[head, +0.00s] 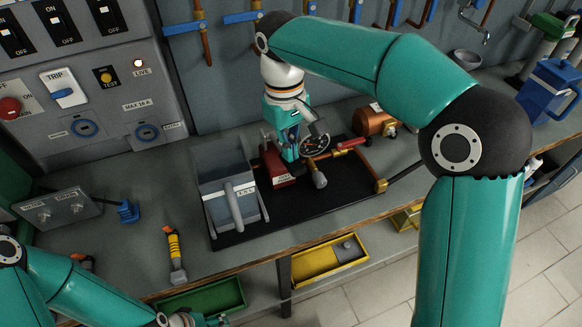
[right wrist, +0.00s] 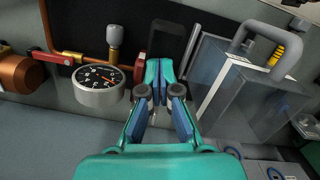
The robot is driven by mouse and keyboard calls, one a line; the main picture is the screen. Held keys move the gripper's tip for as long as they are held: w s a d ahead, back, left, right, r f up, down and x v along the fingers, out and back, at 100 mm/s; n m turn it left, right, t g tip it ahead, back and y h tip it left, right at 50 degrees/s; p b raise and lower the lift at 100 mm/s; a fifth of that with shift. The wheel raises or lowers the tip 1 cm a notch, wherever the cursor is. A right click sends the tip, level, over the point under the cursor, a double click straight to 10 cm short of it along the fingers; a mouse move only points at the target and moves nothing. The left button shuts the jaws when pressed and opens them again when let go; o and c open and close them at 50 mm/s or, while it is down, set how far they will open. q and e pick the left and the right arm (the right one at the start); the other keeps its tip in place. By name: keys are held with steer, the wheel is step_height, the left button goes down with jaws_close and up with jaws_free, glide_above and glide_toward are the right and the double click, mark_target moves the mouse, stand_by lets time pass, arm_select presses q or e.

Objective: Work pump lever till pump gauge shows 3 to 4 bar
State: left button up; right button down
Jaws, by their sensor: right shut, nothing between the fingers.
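In the head view, the pump's red block (head: 279,168) with a white label stands on a black base plate on the bench. The round pump gauge (head: 315,144) is beside it, partly behind my right gripper (head: 289,153). My right gripper (right wrist: 164,82) is shut and empty, pointing down by the red block. I cannot clearly make out the pump lever. My left gripper (head: 188,320) is at the bottom edge, partly cut off.
A grey tank (head: 207,190) with a thick handle stands left of the pump. A copper vessel (head: 370,120) and red valve handle (head: 350,144) are to the right. A yellow-handled tool (head: 175,250) lies at left.

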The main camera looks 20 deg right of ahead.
stand_by(0.3)
steer(key=shift+f+b, duration=1.35)
steer(key=shift+f, duration=0.9)
steer(key=shift+r, duration=0.15)
steer(key=w+p, duration=0.1)
steer(key=p, duration=0.1)
steer(key=w+r+p, duration=0.1)
steer(key=p, duration=0.1)
steer(key=shift+w+a+r, duration=0.1)
steer(key=shift+w+a, duration=0.05)
steer(key=shift+a, duration=0.2)
steer(key=shift+w+a+p, duration=0.1)
steer(key=shift+w+p, duration=0.1)
steer(key=shift+p, duration=0.15)
steer(key=shift+w, duration=0.1)
steer(key=shift+f, duration=0.25)
